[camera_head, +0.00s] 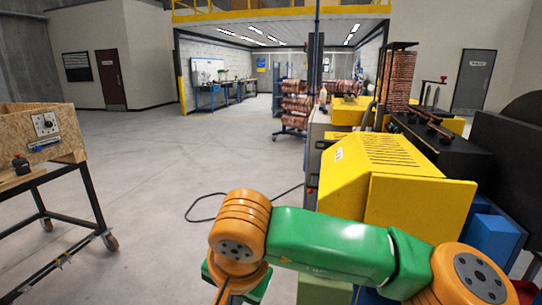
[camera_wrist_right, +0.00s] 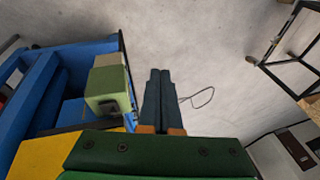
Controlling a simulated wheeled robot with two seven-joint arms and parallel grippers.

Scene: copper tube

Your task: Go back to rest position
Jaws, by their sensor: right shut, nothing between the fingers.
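My right gripper (camera_wrist_right: 160,75) shows in the wrist view. Its two long dark fingers lie side by side, shut, with nothing between them, and bare grey floor is beyond the tips. In the head view my green and orange right arm bends across the lower right, in front of the yellow machine (camera_head: 385,175). The right gripper's fingers cannot be made out there. My left arm and left gripper are not in view.
A wooden box (camera_head: 40,130) on a black wheeled cart stands at the left. A black cable (camera_head: 205,207) lies on the floor. Copper tubes (camera_head: 398,78) stand upright at the machine. The wrist view shows a blue frame (camera_wrist_right: 85,53) close left of the fingers.

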